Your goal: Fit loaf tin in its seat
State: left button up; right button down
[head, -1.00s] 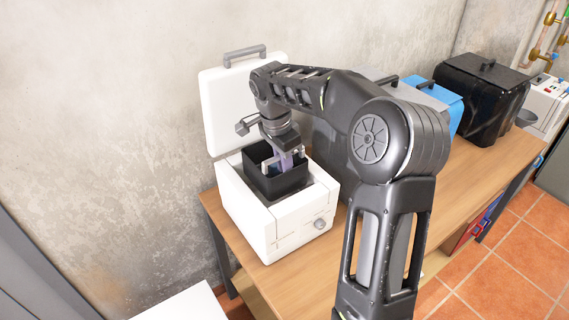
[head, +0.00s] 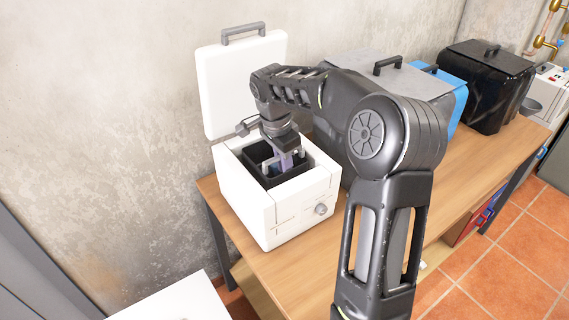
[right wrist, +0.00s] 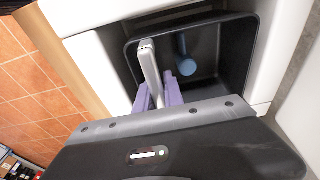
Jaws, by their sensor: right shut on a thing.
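The black loaf tin (head: 264,181) is inside the open well of the white bread maker (head: 285,215), with its rim showing near the top of the well. In the right wrist view I look into the tin (right wrist: 235,45). My right gripper (head: 284,162) reaches down over the tin, its purple fingers (right wrist: 158,95) shut on the tin's light grey handle (right wrist: 149,68). A blue paddle (right wrist: 185,62) shows inside the tin. The seat under the tin is hidden. My left gripper is not in view.
The bread maker's white lid (head: 240,80) stands open against the wall. It sits at the left end of a wooden table (head: 300,255). A grey appliance, a blue one (head: 450,95) and a black one (head: 490,85) stand to the right. A white surface (head: 180,300) is at the lower left.

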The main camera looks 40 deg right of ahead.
jog(key=shift+f+b, duration=1.4)
jog(key=shift+f, duration=0.6)
jog(key=shift+f, duration=0.25)
jog(key=c, duration=1.4)
grip_release()
jog(key=shift+o, duration=0.2)
jog(key=r, duration=0.5)
jog(key=a+r, duration=0.1)
jog(key=r, duration=0.1)
jog(key=shift+a+r, duration=0.1)
jog(key=shift+r, duration=0.3)
